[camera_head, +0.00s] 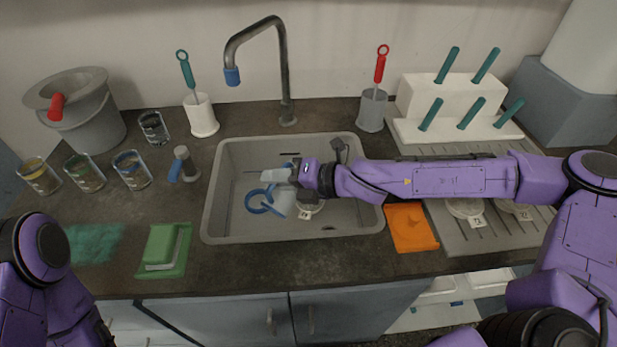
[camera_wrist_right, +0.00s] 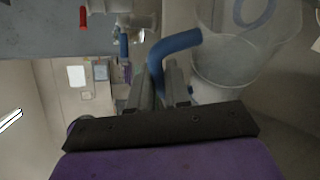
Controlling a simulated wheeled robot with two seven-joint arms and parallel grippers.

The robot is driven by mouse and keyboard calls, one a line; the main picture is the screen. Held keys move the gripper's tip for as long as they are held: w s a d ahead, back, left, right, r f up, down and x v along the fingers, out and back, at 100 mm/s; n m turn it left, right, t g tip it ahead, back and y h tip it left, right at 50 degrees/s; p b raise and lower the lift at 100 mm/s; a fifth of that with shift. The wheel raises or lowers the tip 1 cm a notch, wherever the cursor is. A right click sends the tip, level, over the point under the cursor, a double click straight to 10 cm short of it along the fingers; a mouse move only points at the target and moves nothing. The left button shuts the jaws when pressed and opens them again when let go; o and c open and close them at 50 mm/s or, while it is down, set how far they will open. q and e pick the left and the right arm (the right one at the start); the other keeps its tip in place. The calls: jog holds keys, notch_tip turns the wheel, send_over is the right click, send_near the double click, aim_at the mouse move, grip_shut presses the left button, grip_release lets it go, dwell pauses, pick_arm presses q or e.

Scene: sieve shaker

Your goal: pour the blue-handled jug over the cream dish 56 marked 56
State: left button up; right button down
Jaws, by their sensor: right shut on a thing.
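My right gripper (camera_head: 286,175) is over the sink and shut on the jug's blue handle (camera_wrist_right: 178,43), which shows between the fingers in the wrist view. The pale translucent jug (camera_head: 283,202) hangs in the sink area beside the gripper; its body (camera_wrist_right: 228,62) fills the upper right of the wrist view. A blue loop (camera_head: 258,203) shows at its left. I cannot tell its exact tilt or whether it holds anything. A cream dish (camera_head: 309,209) with a small label sits in the sink, just right of the jug and partly under my arm; its number is unreadable. My left gripper is out of view.
The sink (camera_head: 225,225) has raised edges, and a tap (camera_head: 285,90) stands behind it. An orange cloth (camera_head: 411,228) and more labelled dishes (camera_head: 466,209) on the drainboard lie to the right.

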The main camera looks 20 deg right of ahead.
jog(key=shift+w+d+r+m+y+p, duration=0.4)
jog(key=shift+r+p, duration=0.1)
jog(key=shift+p, duration=0.5)
jog(key=shift+w+d+r+p, duration=0.25)
jog(key=shift+d+p, duration=0.1)
jog(key=shift+p, duration=0.2)
